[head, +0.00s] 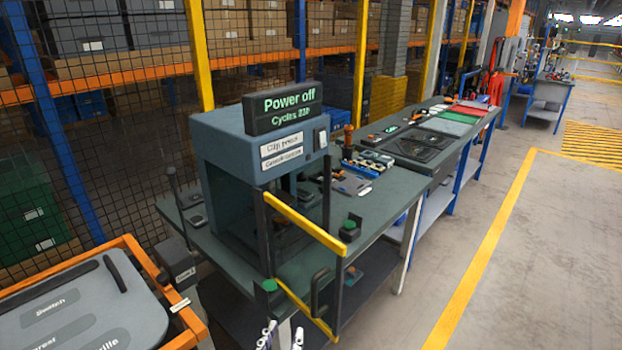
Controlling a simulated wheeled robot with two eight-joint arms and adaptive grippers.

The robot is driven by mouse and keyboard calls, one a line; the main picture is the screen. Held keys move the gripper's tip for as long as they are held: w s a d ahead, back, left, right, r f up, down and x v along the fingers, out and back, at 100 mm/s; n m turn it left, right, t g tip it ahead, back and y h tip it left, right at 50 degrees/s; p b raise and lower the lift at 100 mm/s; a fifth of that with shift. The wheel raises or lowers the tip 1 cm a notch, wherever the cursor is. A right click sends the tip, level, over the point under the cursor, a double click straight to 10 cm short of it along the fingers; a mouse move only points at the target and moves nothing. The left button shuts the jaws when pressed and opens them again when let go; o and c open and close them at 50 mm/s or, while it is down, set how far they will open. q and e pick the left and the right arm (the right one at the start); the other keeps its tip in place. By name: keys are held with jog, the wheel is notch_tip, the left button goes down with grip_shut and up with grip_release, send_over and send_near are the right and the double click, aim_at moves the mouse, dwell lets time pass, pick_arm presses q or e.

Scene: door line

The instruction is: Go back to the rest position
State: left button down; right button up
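My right gripper (283,336) shows only in part at the bottom edge of the head view, as small white and dark pieces below the clip press. Its fingertips are cut off by the frame, so I cannot tell if it is open or shut. I see nothing held in it. My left gripper is not in view. The clip press (222,150) stands on the near workbench, with a display (283,108) reading "Power off". A yellow-edged guard frame (305,222) is at its front.
A grey tray with an orange frame (70,310) stands at the lower left. Green buttons (349,226) sit on the bench (385,205). More benches run toward the back. Mesh fencing and shelving stand behind. The floor (540,260) to the right is clear.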

jog(key=w+d+f+m+g, duration=0.1)
jog(key=d+f+m+g, duration=0.3)
jog(key=d+m, duration=0.3)
jog(key=w+d+f+m+g, duration=0.2)
jog(key=d+f+m+g, duration=0.3)
jog(key=d, duration=0.4)
jog(key=s+d+m+g+y, duration=0.1)
jog(key=s+d+m+y, duration=0.4)
jog(key=m, duration=1.5)
jog(key=shift+s+d+m, duration=0.4)
jog(key=shift+s+d, duration=0.25)
jog(key=shift+d, duration=0.3)
jog(key=shift+f, duration=0.1)
